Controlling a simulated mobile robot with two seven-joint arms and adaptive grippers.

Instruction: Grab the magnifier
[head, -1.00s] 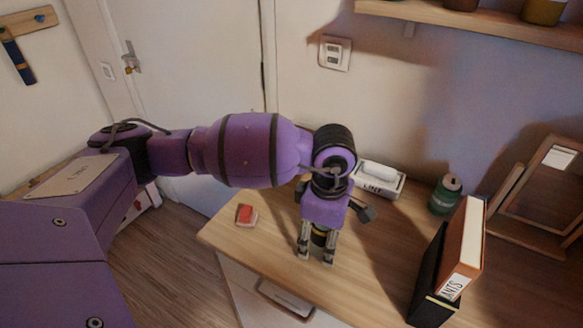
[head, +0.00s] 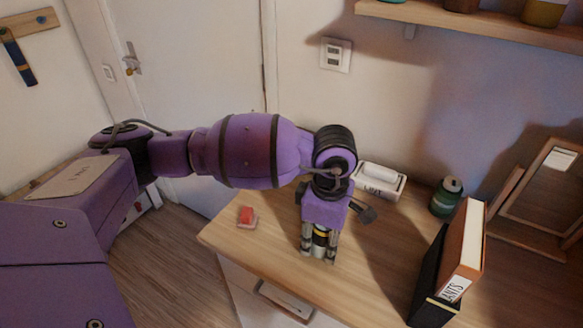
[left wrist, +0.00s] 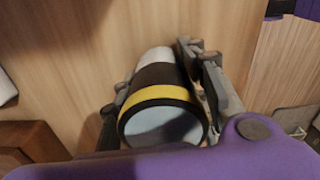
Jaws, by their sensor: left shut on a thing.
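The magnifier (left wrist: 163,95) looks like a short cylinder with a black body, a yellow band and a pale round lens facing the left wrist camera. In the head view it shows as a black and yellow piece (head: 320,238) between the fingers. My left gripper (head: 318,256) points down over the dresser top near its front edge. Its fingers lie on both sides of the magnifier and are shut on it; they also show in the left wrist view (left wrist: 158,88). Whether the magnifier's lower end touches the wood cannot be told. My right gripper is not in view.
A small red item (head: 247,216) lies left of the gripper on the dresser top (head: 270,243). A white box (head: 381,181), a green can (head: 446,196), upright books (head: 452,262) and a wooden frame (head: 538,195) stand to the right. A shelf (head: 480,17) hangs above.

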